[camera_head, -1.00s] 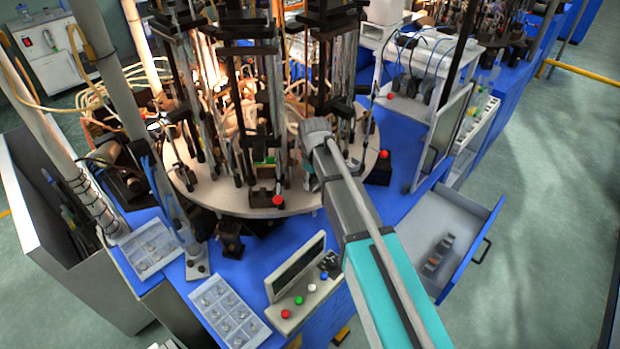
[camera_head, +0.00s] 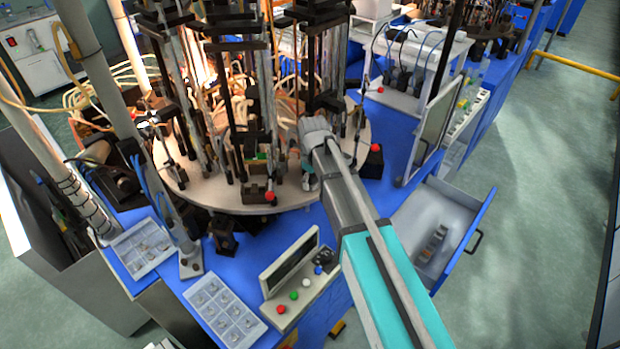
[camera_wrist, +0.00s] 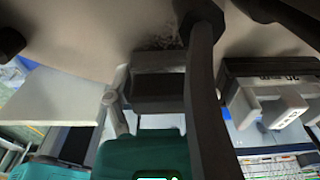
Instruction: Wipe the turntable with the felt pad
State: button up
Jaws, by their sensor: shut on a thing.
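The turntable (camera_head: 222,202) is a round, pale beige disc carrying several tall dark columns and clamps. It also shows as a pale surface in the wrist view (camera_wrist: 90,25), with a dark speckled patch (camera_wrist: 162,42) on it. My gripper (camera_head: 309,174) is at the disc's front right edge, largely covered by my own wrist and arm. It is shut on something. The felt pad itself is hidden in the head view and I cannot pick it out in the wrist view. Whether it touches the disc cannot be told.
A control panel (camera_head: 300,285) with coloured buttons and clear compartment trays (camera_head: 222,310) stand in front. A black box with a red button (camera_head: 373,162) is just right of the disc. An open drawer (camera_head: 455,205) juts out at right with small blocks inside. Tall columns crowd the disc.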

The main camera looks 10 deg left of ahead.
aim_at(302, 177)
jog(key=shift+s+d, duration=0.65)
jog(key=shift+d, duration=0.25)
jog(key=shift+w, duration=0.1)
jog(key=shift+w+a, duration=0.45)
jog(key=shift+a, duration=0.3)
jog(key=shift+w+a, duration=0.4)
jog(key=shift+a, duration=0.35)
jog(key=shift+w+a, duration=0.5)
jog(key=shift+a, duration=0.25)
jog(key=shift+w+a, duration=0.5)
jog(key=shift+a, duration=0.25)
jog(key=shift+w+d+f, duration=0.1)
jog(key=shift+w+d, duration=0.05)
jog(key=shift+w+d, duration=0.15)
